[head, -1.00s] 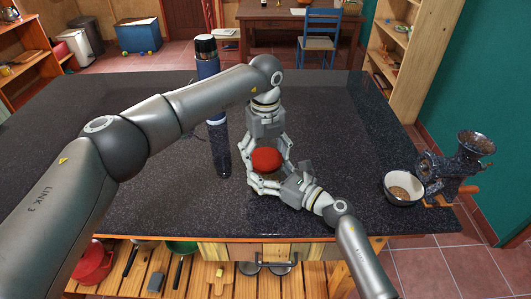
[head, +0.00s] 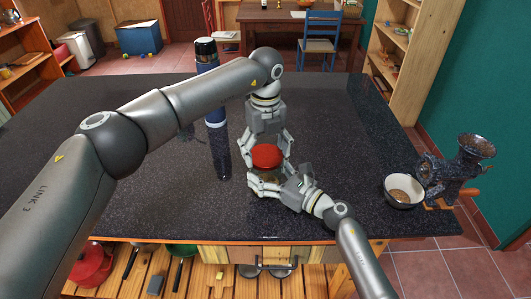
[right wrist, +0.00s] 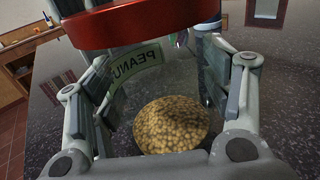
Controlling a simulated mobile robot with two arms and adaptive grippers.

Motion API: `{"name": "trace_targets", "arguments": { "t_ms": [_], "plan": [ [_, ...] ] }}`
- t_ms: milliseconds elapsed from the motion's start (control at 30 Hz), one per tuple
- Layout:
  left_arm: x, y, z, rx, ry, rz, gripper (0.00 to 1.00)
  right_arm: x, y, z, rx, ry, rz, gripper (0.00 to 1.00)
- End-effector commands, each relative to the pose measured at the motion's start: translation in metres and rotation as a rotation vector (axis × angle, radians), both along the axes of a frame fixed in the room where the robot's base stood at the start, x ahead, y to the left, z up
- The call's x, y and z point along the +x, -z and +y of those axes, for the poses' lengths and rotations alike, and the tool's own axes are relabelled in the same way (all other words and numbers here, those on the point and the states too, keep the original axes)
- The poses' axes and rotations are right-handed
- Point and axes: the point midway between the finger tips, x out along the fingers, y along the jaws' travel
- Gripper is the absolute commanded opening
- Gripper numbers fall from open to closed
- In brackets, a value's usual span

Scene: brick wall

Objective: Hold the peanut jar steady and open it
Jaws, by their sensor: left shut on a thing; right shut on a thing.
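The peanut jar (head: 268,176) stands on the dark countertop, largely hidden by my grippers in the head view. Its red lid (head: 266,156) is on top, with my left gripper (head: 267,150) shut on it from the far side. My right gripper (head: 266,185) is shut around the jar's body, low on the near side. In the right wrist view, the red lid (right wrist: 140,22) is at the top, the see-through jar shows a reversed PEANUT label (right wrist: 138,66), and peanuts (right wrist: 171,124) lie low inside. I cannot tell whether the lid sits tight on the rim.
A dark blue bottle (head: 216,125) stands close to the left of the jar. A bowl (head: 403,190) and a metal grinder (head: 463,170) are at the right counter edge. The counter between jar and bowl is clear.

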Motion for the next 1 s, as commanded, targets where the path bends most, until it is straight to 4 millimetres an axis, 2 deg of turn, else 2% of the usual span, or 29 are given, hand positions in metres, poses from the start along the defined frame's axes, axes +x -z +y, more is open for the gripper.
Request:
{"name": "trace_targets", "arguments": {
  "t_ms": [367, 467, 700, 967, 1000],
  "plan": [
    [0.0, -0.003, 0.0, 0.0, 0.0, 0.0, 0.49, 0.0, 0.0, 0.0, 0.001, 0.0, -0.001, 0.05],
    [0.0, -0.009, 0.0, -0.001, 0.0, -0.001, 0.49, 0.0, 0.0, 0.0, 0.0, 0.0, 0.0, 0.05],
    [0.0, -0.038, 0.0, 0.001, -0.001, -0.002, 0.49, 0.0, 0.0, 0.0, 0.0, 0.0, 0.0, 0.05],
    [0.0, -0.042, 0.0, 0.0, 0.0, 0.0, 0.49, 0.0, 0.0, 0.0, 0.0, 0.0, 0.0, 0.05],
    [0.0, -0.042, 0.0, 0.0, 0.0, 0.0, 0.49, 0.0, 0.0, 0.0, 0.0, 0.0, 0.0, 0.77]
  ]
}}
